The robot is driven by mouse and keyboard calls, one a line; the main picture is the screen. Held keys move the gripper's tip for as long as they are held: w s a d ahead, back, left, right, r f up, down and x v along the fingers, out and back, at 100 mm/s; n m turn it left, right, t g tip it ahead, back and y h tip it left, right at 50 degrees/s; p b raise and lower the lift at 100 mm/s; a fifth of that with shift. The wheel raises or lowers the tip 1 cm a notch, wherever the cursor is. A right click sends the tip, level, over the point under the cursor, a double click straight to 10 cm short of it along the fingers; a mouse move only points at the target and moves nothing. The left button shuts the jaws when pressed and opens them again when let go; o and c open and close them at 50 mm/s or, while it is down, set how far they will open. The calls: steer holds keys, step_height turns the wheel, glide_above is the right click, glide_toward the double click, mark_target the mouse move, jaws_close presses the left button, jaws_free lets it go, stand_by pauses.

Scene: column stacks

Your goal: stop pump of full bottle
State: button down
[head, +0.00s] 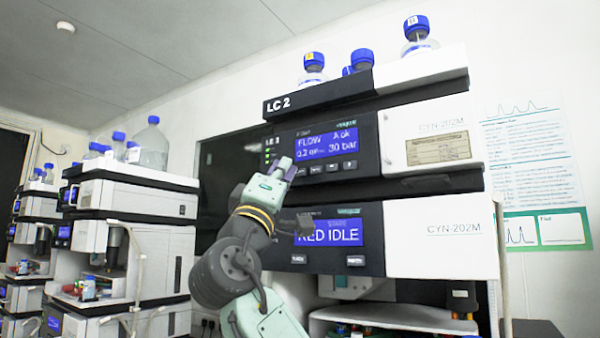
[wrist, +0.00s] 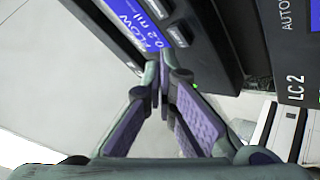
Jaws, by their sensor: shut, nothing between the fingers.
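The LC 2 stack stands at the right in the head view. Its upper pump module has a blue display (head: 326,143) reading FLOW, A ok, about 0.2 and 30 bar. A row of small dark buttons (head: 333,166) lies under that display. My gripper (head: 284,166) is shut and empty, its tips in front of the panel's lower left. In the wrist view my closed fingertips (wrist: 163,72) are close to the panel, below the display (wrist: 140,22); I cannot tell if they touch. Blue-capped bottles (head: 313,68) (head: 418,36) stand on top; their fill levels are unclear.
The lower module's display (head: 345,232) reads RED IDLE, partly covered by my arm. White fronts labelled CYN-202M (head: 440,229) are at the right. Other instrument stacks (head: 130,200) with bottles stand at the left. Posters (head: 535,160) hang on the right wall.

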steer(key=shift+w+d, duration=0.1)
steer(key=shift+w, duration=0.05)
steer(key=shift+w+d, duration=0.15)
steer(key=shift+w, duration=0.05)
steer(key=shift+w+d, duration=0.25)
steer(key=shift+w, duration=0.1)
stand_by(0.7)
steer(key=shift+s+a, duration=0.1)
stand_by(0.3)
steer(key=shift+s+a, duration=0.4)
steer(key=shift+s, duration=0.2)
steer(key=shift+s+a+b, duration=0.45)
steer(key=shift+s+a, duration=0.3)
steer(key=shift+s, duration=0.25)
steer(key=shift+s+a+b, duration=0.4)
steer(key=shift+s+a, duration=0.35)
steer(key=shift+s, duration=0.25)
